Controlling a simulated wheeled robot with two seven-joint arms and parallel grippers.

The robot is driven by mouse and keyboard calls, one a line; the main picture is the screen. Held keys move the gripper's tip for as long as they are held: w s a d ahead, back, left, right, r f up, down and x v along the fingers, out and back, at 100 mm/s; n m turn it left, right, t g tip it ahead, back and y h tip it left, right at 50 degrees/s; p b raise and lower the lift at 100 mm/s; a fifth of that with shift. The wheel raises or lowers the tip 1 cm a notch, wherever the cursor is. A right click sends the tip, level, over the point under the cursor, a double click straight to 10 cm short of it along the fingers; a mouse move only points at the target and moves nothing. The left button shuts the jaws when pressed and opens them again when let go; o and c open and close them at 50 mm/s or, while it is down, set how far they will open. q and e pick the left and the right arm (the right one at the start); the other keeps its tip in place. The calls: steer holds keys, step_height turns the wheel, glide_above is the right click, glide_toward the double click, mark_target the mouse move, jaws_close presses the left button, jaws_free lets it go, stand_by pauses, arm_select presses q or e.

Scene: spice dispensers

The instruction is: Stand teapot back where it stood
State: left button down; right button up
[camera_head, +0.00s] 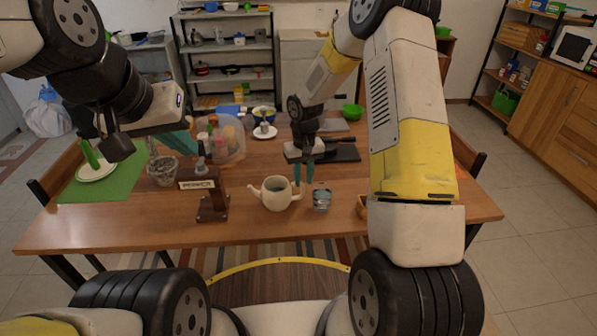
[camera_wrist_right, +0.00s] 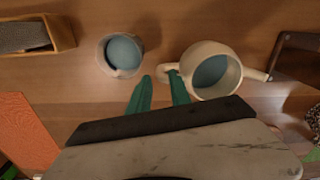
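The white teapot (camera_head: 268,196) stands upright on the wooden table, its spout to the left and its handle to the right in the head view. Its open top shows blue-grey contents in the right wrist view (camera_wrist_right: 232,88). My right gripper (camera_head: 303,174) points down just behind the teapot's handle, between teapot and glass. Its two teal fingers (camera_wrist_right: 160,84) are apart and hold nothing; one fingertip is close to the handle, and I cannot tell if they touch. My left gripper (camera_head: 182,142) is at the left above the table; its fingers are partly hidden.
A glass (camera_head: 321,199) with blue-grey contents stands right of the teapot. A brown dispenser (camera_head: 211,207) stands left of it, beside a patterned glass (camera_head: 162,171). A white plate (camera_head: 97,172) lies on a green mat (camera_head: 112,189). The table's front strip is clear.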

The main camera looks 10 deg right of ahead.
step_height(320, 180, up, 6)
steer(key=shift+r, duration=0.2)
steer(key=s+d+r+m+t, duration=0.1)
steer(key=s+d+r, duration=0.1)
steer(key=s+r, duration=0.5)
steer(key=s+d+r+t, duration=0.2)
steer(key=s+r, duration=0.2)
steer(key=r, duration=0.7)
steer(key=s+r+t+y, duration=0.1)
steer(key=s+r, duration=0.2)
steer(key=s, duration=0.4)
steer(key=s+d+r+t+y, duration=0.1)
steer(key=s+r, duration=0.3)
steer(key=s, duration=0.4)
steer(key=shift+s+d+m+t, duration=0.25)
steer(key=shift+m+t, duration=0.15)
steer(key=shift+t, duration=0.1)
